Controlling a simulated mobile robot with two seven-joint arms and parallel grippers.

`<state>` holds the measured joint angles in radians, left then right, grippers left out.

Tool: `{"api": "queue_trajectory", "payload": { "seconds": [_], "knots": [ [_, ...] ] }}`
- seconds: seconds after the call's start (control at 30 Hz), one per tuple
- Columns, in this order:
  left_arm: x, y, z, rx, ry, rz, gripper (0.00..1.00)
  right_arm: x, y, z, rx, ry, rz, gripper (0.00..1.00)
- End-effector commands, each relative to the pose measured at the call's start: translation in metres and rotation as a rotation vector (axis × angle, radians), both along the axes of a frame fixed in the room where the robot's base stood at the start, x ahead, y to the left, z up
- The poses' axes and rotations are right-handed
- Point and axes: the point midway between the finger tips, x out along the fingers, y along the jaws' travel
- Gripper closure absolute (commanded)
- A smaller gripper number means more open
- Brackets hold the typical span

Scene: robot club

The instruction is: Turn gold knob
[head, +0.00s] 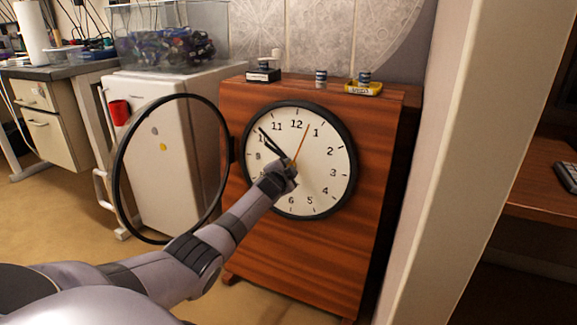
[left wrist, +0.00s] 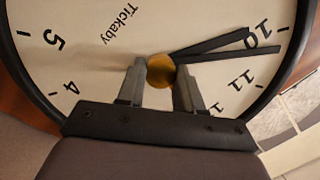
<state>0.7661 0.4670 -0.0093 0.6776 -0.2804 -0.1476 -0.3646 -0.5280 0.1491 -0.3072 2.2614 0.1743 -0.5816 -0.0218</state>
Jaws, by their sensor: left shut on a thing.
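The gold knob (left wrist: 160,71) is at the centre of a round clock face (head: 325,176) with a black rim, on the front of a wooden cabinet. In the left wrist view, the two fingers of my left gripper (left wrist: 160,84) are on either side of the knob and shut on it. In the head view, my left gripper (head: 286,172) reaches the clock's centre and hides most of the knob. Two black hands (head: 271,143) point near the 10, and a thin orange hand (head: 301,143) points between 12 and 1. My right gripper is not in view.
The round glass cover (head: 121,143) of the clock hangs open to the left. Small items, including a yellow tray (head: 363,90), stand on the wooden cabinet (head: 330,262). A white fridge (head: 180,185) stands at left. A pale wall edge (head: 455,170) bounds the right.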

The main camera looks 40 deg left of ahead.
Motion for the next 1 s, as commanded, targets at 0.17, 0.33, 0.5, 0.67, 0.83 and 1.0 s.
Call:
{"api": "queue_trajectory", "payload": {
  "seconds": [0.17, 0.33, 0.5, 0.67, 0.83, 1.0],
  "knots": [
    [0.0000, -0.0005, 0.0007, -0.087, -0.026, 0.012, 0.95, -0.0014, -0.0056, 0.0032, -0.035, -0.003, -0.005, 0.57],
    [-0.0002, -0.0003, -0.0002, -0.133, -0.040, 0.020, 0.95, -0.0044, -0.0089, 0.0009, -0.053, 0.004, -0.010, 0.57],
    [-0.0002, -0.0002, -0.0007, -0.152, -0.046, 0.022, 0.95, -0.0049, -0.0104, -0.0001, -0.062, 0.006, -0.013, 0.57],
    [-0.0002, -0.0002, -0.0009, -0.154, -0.047, 0.022, 0.95, -0.0047, -0.0107, -0.0001, -0.061, 0.005, -0.013, 0.57],
    [-0.0002, -0.0002, -0.0009, -0.153, -0.047, 0.022, 0.95, -0.0045, -0.0103, 0.0001, -0.059, 0.005, -0.014, 0.57],
    [-0.0002, -0.0001, -0.0007, -0.153, -0.047, 0.022, 0.39, -0.0039, -0.0096, 0.0009, -0.055, 0.003, -0.016, 0.57]
  ]
}}
